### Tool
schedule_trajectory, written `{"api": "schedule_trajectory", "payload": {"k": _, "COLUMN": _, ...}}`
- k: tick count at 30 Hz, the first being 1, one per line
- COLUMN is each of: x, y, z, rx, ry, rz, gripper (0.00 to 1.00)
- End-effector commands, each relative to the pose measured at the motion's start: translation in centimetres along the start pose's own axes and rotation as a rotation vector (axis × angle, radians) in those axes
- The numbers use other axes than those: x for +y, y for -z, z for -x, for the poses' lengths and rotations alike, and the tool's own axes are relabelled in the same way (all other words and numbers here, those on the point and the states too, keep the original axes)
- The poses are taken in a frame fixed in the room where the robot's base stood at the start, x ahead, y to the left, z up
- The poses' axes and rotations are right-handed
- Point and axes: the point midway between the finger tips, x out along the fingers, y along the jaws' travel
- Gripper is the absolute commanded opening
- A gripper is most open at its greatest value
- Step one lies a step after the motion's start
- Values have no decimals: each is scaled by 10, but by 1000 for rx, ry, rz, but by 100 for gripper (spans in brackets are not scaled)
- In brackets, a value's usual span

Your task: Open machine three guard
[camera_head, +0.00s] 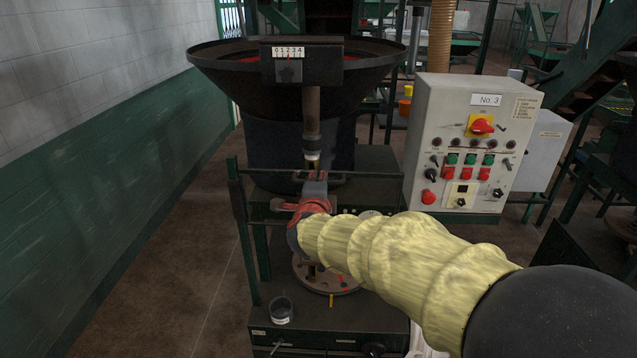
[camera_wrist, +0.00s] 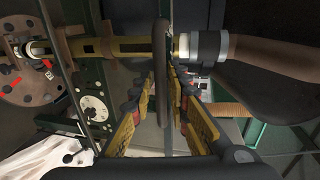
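The No. 3 control box (camera_head: 470,140) stands right of a dark machine with a wide bowl. A dark guard frame (camera_head: 240,215) with thin posts and a top rail stands at the machine's front. My gripper (camera_head: 312,182) is at the top rail, just below the spindle. In the wrist view a dark bar (camera_wrist: 161,45) passes between the two fingers of my gripper (camera_wrist: 166,85), with one finger on each side. The fingers are close to the bar, but whether they touch it is unclear. Part of the guard is hidden behind my arm.
The bowl (camera_head: 230,65) and counter plate (camera_head: 300,60) overhang my gripper. The spindle (camera_head: 312,120) comes down close to it. A round flange (camera_head: 315,283) and a small cup (camera_head: 281,310) sit on the machine base below. Open floor (camera_head: 190,260) lies at left.

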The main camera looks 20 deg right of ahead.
Motion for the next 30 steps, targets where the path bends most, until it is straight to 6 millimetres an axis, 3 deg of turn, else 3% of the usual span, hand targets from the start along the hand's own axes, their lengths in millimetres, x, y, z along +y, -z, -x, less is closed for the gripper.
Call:
{"api": "schedule_trajectory", "payload": {"k": 4, "x": 0, "y": 0, "z": 0, "rx": 0, "ry": 0, "rz": 0, "gripper": 27}}
{"api": "schedule_trajectory", "payload": {"k": 16, "x": -1, "y": -1, "z": 8, "rx": -1, "ry": 1, "rz": -1, "gripper": 27}}
{"api": "schedule_trajectory", "payload": {"k": 30, "x": 0, "y": -1, "z": 95, "rx": -3, "ry": 1, "rz": 0, "gripper": 27}}
